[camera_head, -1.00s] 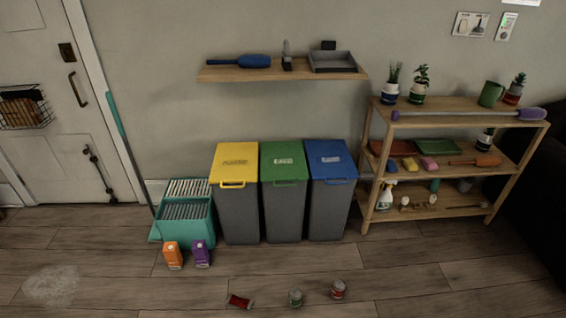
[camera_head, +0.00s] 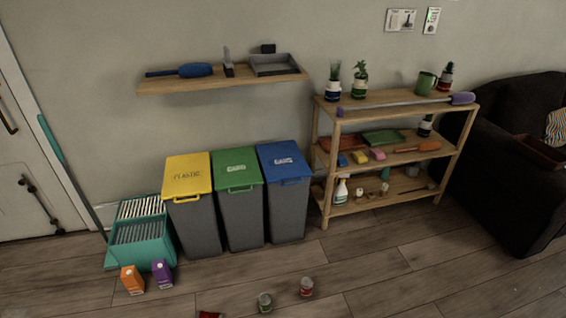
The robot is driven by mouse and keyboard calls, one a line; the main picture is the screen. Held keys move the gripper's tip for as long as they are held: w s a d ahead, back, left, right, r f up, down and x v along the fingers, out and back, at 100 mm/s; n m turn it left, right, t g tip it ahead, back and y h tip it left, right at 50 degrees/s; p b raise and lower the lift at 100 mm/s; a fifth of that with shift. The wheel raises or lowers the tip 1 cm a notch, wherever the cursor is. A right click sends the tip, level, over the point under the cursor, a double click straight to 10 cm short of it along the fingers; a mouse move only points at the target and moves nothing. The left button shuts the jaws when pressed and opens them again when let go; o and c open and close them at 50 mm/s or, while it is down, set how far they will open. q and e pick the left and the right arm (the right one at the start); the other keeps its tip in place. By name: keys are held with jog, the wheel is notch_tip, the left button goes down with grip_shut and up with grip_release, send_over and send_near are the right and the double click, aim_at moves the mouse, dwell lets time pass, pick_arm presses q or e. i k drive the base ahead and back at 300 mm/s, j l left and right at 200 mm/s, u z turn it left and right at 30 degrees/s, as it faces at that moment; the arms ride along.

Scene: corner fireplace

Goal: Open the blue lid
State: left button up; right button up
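The blue lid (camera_head: 283,160) is closed on top of the rightmost of three dark grey bins (camera_head: 287,212). It has a small handle at its front edge and white lettering. A green lid (camera_head: 236,169) and a yellow lid (camera_head: 187,174) close the two bins to its left. Neither of my grippers shows in the head view.
A wooden shelf rack (camera_head: 318,160) stands close to the right of the bins, and a wall shelf (camera_head: 200,83) hangs above them. A teal crate (camera_head: 142,250) stands at left. Cartons (camera_head: 162,272) and cans (camera_head: 306,286) lie on the floor in front. A dark sofa (camera_head: 510,160) is at right.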

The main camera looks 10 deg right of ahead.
aim_at(281, 162)
jog(key=i+l+u, duration=0.25)
jog(key=l, duration=0.4)
jog(key=i+l+u, duration=0.15)
jog(key=i+l, duration=0.15)
jog(key=i+l+u, duration=0.1)
jog(key=l, duration=0.3)
jog(key=i+l+u, duration=0.15)
jog(key=l, duration=0.25)
